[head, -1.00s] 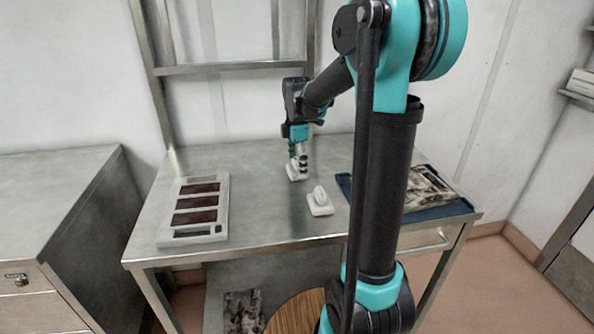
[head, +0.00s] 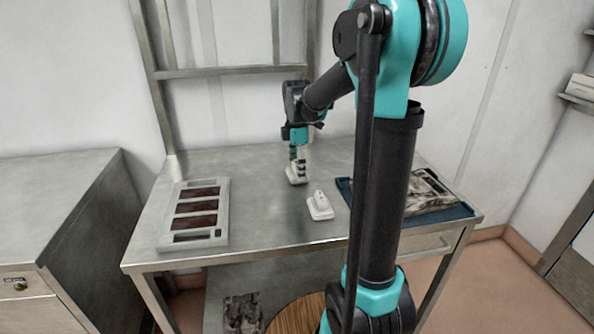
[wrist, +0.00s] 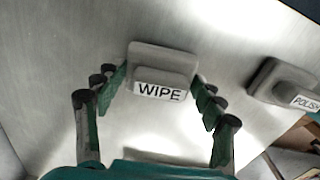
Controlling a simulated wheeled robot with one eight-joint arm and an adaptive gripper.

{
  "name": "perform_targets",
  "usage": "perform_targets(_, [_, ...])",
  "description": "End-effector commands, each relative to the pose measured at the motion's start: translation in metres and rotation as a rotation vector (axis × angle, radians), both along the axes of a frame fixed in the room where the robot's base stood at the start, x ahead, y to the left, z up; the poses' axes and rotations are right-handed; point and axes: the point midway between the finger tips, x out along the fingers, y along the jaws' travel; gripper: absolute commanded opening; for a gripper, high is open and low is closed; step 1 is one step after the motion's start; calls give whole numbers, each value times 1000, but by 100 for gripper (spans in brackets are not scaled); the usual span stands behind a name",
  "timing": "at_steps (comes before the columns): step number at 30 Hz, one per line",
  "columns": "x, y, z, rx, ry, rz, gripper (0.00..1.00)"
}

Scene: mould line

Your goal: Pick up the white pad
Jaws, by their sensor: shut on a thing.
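The white pad (head: 296,178) lies on the steel table, under my gripper (head: 299,163). In the wrist view the pad (wrist: 163,58) is a pale block with a raised grip and a label reading WIPE. My gripper's dark green fingers (wrist: 160,84) stand on both sides of the grip, shut on it. A second white pad (head: 319,208) sits nearer the front right, apart from my gripper. In the wrist view this second pad (wrist: 284,82) has a label that seems to read POLISH. Whether the held pad touches the table is hard to tell.
A pale mould frame (head: 222,222) with several dark panels lies on the table's left. A blue tray (head: 450,212) with a crumpled, patterned bundle is at the right, partly behind my arm. The steel table (head: 262,215) is clear between frame and pads.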

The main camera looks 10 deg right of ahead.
Motion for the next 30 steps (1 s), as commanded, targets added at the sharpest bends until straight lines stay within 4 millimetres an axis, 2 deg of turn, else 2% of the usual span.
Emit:
perform_targets(5, [0, 0, 17, 0, 0, 0, 40])
perform_targets(8, [0, 0, 36, 0, 0, 0, 40])
perform_targets(15, [0, 0, 104, 0, 0, 0, 40])
perform_targets(21, [0, 0, 152, 0, 0, 0, 40])
perform_targets(25, [0, 0, 175, 0, 0, 0, 40])
perform_targets(30, [0, 0, 191, 0, 0, 0, 40])
